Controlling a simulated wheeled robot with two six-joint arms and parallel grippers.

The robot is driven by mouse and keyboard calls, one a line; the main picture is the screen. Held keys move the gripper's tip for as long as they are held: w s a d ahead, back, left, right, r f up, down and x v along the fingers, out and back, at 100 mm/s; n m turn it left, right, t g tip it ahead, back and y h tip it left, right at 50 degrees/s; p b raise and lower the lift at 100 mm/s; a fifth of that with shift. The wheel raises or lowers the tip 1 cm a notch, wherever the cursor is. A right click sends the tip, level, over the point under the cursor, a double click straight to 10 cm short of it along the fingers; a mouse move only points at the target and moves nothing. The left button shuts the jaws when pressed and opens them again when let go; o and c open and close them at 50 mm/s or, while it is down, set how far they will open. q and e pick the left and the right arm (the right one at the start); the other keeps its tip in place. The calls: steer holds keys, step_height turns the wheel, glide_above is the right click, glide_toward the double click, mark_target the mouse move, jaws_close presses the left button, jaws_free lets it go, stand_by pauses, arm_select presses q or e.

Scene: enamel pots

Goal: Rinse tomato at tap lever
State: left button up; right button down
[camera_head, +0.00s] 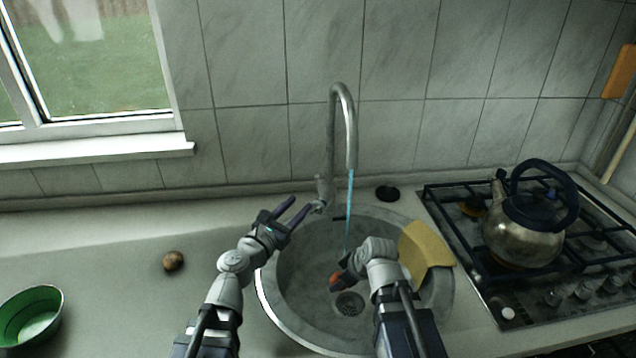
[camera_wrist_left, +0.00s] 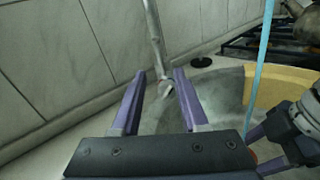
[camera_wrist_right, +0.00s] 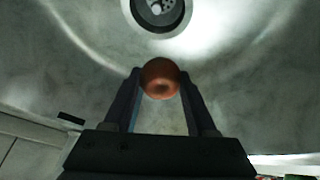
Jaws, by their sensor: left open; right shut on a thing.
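The tomato (camera_wrist_right: 160,78) is red and round, held between the fingers of my right gripper (camera_wrist_right: 160,95) in the right wrist view. In the head view the tomato (camera_head: 335,277) is inside the round sink (camera_head: 300,285), near the blue water stream (camera_head: 348,215). The stream runs down from the tall curved tap (camera_head: 345,105). I cannot tell whether the water touches the tomato. My left gripper (camera_head: 298,215) is open at the tap's base. In the left wrist view the tap lever (camera_wrist_left: 166,88) shows between and beyond its open fingers (camera_wrist_left: 156,95).
A yellow cloth (camera_head: 425,250) hangs over the sink's right rim. A kettle (camera_head: 525,225) stands on the gas hob at right. A brown round item (camera_head: 173,261) and a green bowl (camera_head: 30,315) are on the left counter. A drain (camera_head: 349,303) is in the sink.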

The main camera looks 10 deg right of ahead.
mark_target(318, 184)
arm_select(q)
steer(key=shift+s+n+t+y, duration=0.3)
steer(key=shift+s+n+y, duration=0.1)
steer(key=shift+n, duration=0.6)
steer(key=x, duration=1.2)
jaws_close()
steer(key=shift+r, duration=0.1)
stand_by(0.5)
